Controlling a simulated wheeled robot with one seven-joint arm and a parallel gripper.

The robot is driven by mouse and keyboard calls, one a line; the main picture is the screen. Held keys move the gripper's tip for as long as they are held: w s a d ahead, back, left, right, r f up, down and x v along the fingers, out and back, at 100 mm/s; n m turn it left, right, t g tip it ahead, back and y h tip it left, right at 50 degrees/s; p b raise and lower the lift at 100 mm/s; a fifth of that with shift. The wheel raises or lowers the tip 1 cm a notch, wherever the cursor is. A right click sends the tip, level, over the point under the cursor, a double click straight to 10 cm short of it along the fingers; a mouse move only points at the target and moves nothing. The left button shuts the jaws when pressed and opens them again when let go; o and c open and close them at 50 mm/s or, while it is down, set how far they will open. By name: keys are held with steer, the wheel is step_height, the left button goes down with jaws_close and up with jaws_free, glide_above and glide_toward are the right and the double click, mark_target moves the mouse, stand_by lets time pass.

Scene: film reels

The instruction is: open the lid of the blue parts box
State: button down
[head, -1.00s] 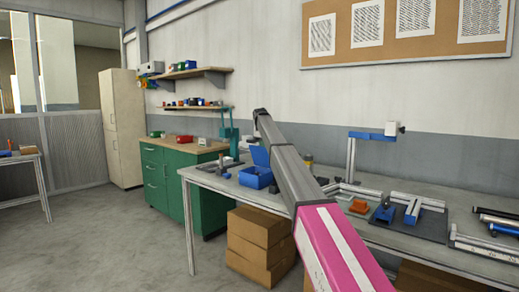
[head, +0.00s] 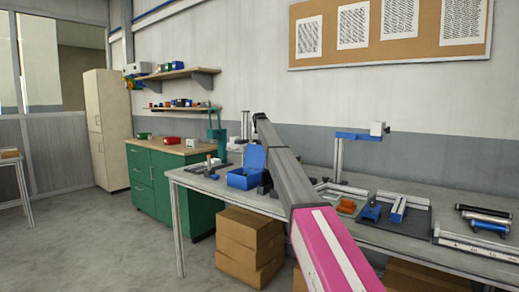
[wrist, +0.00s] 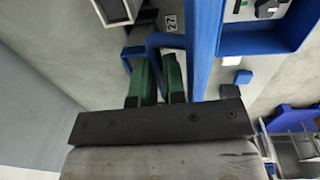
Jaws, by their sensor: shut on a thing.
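The blue parts box (head: 242,181) stands on the grey workbench, left of my arm in the head view. Its blue lid (head: 254,157) is raised and stands steeply at the back of the box. In the wrist view the lid shows as a long blue bar (wrist: 207,45), with a blue loop-like handle (wrist: 152,42) beside it. My gripper (wrist: 159,72) has its green fingers on either side of part of the handle and is shut on it. In the head view my arm mostly hides the gripper.
The workbench (head: 208,187) has small dark items left of the box. Right of my arm are an orange part (head: 346,206), blue-and-grey fixtures (head: 371,211) and dark cylinders (head: 484,213). A blue-armed stand (head: 360,136) rises at the back.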

steer(key=shift+w+d+f, duration=0.35)
steer(key=shift+w+d, duration=0.25)
steer(key=shift+w, duration=0.05)
steer(key=c, duration=1.2)
jaws_free()
steer(key=shift+w+d+f, duration=0.15)
steer(key=shift+s+a+r, duration=0.2)
steer(key=shift+a+r, duration=0.1)
steer(key=r, duration=1)
steer(key=shift+s+a+r, duration=0.2)
steer(key=shift+s+r, duration=0.1)
steer(key=shift+s, duration=0.05)
